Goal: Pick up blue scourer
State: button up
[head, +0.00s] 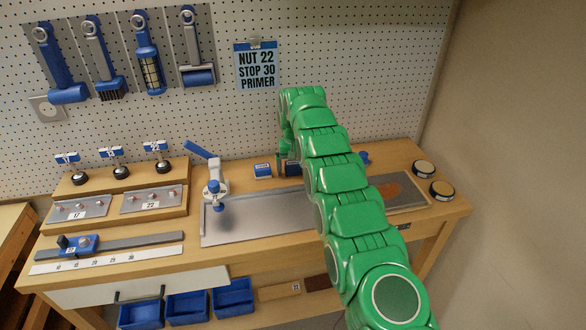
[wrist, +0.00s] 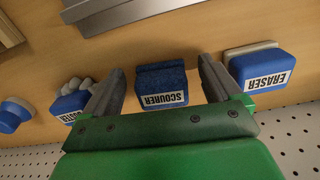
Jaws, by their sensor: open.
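The blue scourer (wrist: 161,80) is a small blue block with a rough top and a white SCOURER label, upside down in the wrist view. It stands on the wooden bench top between the two fingers of my gripper (wrist: 160,72). The fingers are open, one on each side, with a visible gap to the block. In the head view my gripper (head: 287,155) points down near the back of the bench, and a dark blue block, likely the scourer (head: 292,169), shows partly beneath it.
The eraser (wrist: 262,68) stands right of the scourer in the wrist view. The duster (wrist: 72,100) stands to its left, close to a finger. A metal plate (head: 255,218) lies in front. A clamp (head: 214,183) stands left, and a pegboard (head: 340,70) rises behind.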

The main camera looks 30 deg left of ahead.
aim_at(294, 176)
jog(key=shift+f, duration=0.2)
jog(key=c, duration=1.1)
jog(key=shift+r, duration=1.6)
jog(key=shift+s+d, duration=0.1)
jog(key=shift+s+d+r, duration=0.1)
jog(key=shift+r, duration=0.25)
jog(key=s+d+r, duration=0.9)
jog(key=s, duration=0.1)
